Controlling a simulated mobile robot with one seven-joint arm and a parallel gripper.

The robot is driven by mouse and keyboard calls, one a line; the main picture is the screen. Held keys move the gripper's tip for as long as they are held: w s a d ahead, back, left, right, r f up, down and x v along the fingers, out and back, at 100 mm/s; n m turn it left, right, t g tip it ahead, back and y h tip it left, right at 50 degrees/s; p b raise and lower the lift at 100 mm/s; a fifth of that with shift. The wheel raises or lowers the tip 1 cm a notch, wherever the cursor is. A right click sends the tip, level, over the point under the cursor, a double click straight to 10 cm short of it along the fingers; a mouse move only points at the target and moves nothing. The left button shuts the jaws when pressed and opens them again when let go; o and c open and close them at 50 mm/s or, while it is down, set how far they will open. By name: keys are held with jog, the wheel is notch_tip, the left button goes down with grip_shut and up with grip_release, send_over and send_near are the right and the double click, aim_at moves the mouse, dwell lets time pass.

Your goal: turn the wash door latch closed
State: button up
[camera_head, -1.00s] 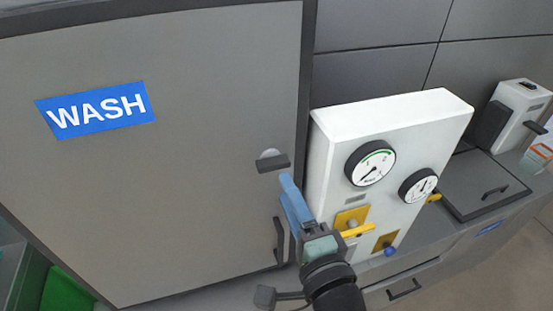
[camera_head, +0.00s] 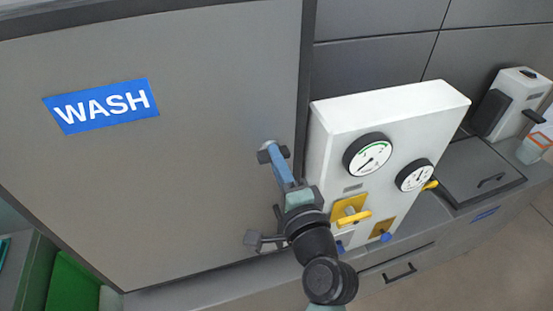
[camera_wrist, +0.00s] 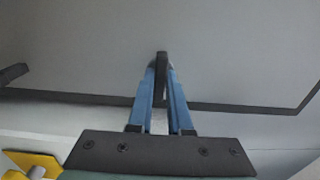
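The wash door (camera_head: 190,200) is a large grey panel with a blue WASH label (camera_head: 100,106), and it appears to sit in its dark frame. Its latch (camera_head: 264,156) is a small dark bar on a pale round hub near the door's right edge, lying roughly crosswise. My gripper (camera_head: 275,158) reaches up to it with blue fingers, which hide the middle of the bar. In the wrist view my gripper (camera_wrist: 161,72) has one finger on each side of the latch (camera_wrist: 162,62), with no clear gap at the tips; it looks shut on the bar.
A white panel (camera_head: 336,118) with two gauges and yellow handles stands close right of my gripper. A dark door handle, partly hidden by my arm, is below the latch. A grey counter with a lidded hatch (camera_head: 470,175) lies further right. A green bin (camera_head: 72,285) is at the lower left.

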grip_shut()
jog(key=shift+f+n+b, duration=0.1)
jog(key=shift+n+b, duration=0.2)
jog(key=shift+b, duration=0.05)
jog(key=n+b, duration=1.7)
jog(key=shift+n, duration=0.3)
dwell(0.3)
